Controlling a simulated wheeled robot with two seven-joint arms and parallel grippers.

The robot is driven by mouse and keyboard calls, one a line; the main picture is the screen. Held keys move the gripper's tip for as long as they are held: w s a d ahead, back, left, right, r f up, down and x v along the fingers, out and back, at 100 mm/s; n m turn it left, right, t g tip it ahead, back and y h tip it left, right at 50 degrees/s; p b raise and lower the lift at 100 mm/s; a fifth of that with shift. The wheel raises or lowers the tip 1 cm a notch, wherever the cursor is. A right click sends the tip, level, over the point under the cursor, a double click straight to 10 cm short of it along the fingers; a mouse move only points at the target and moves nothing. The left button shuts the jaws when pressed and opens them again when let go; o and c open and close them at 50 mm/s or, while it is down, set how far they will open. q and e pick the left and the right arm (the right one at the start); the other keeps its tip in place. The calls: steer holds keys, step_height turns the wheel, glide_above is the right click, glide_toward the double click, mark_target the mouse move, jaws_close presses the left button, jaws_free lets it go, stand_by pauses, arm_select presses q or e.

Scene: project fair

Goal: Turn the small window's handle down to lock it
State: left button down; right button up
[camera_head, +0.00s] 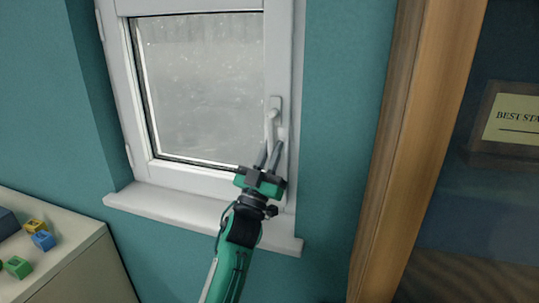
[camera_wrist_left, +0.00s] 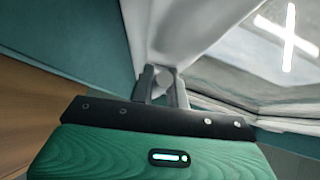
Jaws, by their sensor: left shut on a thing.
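The small window (camera_head: 205,85) has a white frame and sits in the teal wall. Its white handle (camera_head: 270,127) is on the right side of the frame. The lever runs downward from its pivot, leaning slightly left in the head view. My left gripper (camera_head: 269,154) reaches up from below and is shut on the lower part of the handle. In the left wrist view, the two grey fingers (camera_wrist_left: 162,88) stand either side of the pale handle end (camera_wrist_left: 163,74). The fingers hide part of the lever. My right gripper is in neither view.
A white sill (camera_head: 160,207) juts out below the window. A pale cabinet (camera_head: 70,250) with several coloured blocks stands at the lower left. A wooden post (camera_head: 400,150) and a dark panel with a sign (camera_head: 515,120) are at the right.

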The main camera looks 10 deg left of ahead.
arm_select(q)
steer(key=shift+r, duration=0.1)
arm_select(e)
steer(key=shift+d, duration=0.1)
arm_select(q)
steer(key=c, duration=1.4)
jaws_free()
steer(key=shift+d, duration=0.1)
